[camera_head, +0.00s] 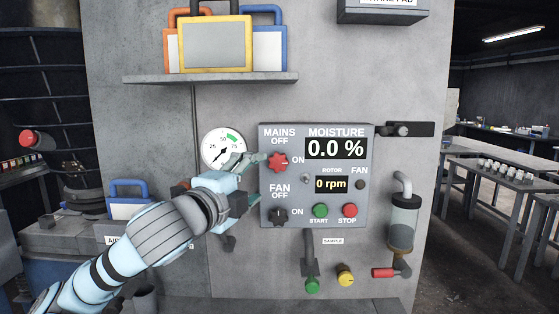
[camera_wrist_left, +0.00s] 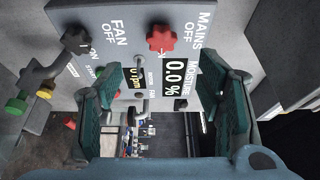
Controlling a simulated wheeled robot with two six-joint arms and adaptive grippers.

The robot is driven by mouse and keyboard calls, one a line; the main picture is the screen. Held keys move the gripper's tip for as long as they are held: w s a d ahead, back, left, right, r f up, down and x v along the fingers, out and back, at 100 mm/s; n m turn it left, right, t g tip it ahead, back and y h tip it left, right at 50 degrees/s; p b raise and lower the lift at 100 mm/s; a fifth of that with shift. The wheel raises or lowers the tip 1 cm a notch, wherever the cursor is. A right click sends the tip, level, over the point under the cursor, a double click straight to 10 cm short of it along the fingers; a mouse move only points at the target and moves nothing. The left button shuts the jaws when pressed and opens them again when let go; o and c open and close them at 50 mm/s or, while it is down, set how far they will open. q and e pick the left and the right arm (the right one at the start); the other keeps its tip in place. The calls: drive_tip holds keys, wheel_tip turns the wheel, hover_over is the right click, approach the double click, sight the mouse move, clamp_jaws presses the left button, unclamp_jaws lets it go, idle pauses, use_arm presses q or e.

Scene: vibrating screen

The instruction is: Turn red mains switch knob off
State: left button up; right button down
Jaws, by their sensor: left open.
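The red mains switch knob (camera_head: 278,162) is a lobed knob at the upper left of the grey control panel (camera_head: 315,217), between the labels OFF above and ON to its right. It also shows in the left wrist view (camera_wrist_left: 161,39), at the top centre. My left gripper (camera_head: 258,180) is at the panel's left edge, close to the knob. In the left wrist view its two green-padded fingers (camera_wrist_left: 168,88) stand wide apart with nothing between them, and the knob lies beyond their tips. Whether a finger touches the panel cannot be told. My right gripper is not in view.
A black fan knob (camera_head: 278,216) sits below the mains knob, with green START (camera_head: 320,210) and red STOP (camera_head: 350,210) buttons to its right. A round gauge (camera_head: 223,149) is left of the panel. A shelf (camera_head: 210,79) with framed boards is above. A glass cylinder (camera_head: 403,222) is at right.

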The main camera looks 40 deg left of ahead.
sight(278, 164)
use_arm(q)
drive_tip(key=p+x, duration=0.3)
drive_tip(key=x, duration=0.8)
drive_tip(key=shift+w, duration=0.2)
drive_tip(key=shift+s+r, duration=0.15)
drive_tip(key=shift+s, duration=0.15)
drive_tip(key=c, duration=1.1)
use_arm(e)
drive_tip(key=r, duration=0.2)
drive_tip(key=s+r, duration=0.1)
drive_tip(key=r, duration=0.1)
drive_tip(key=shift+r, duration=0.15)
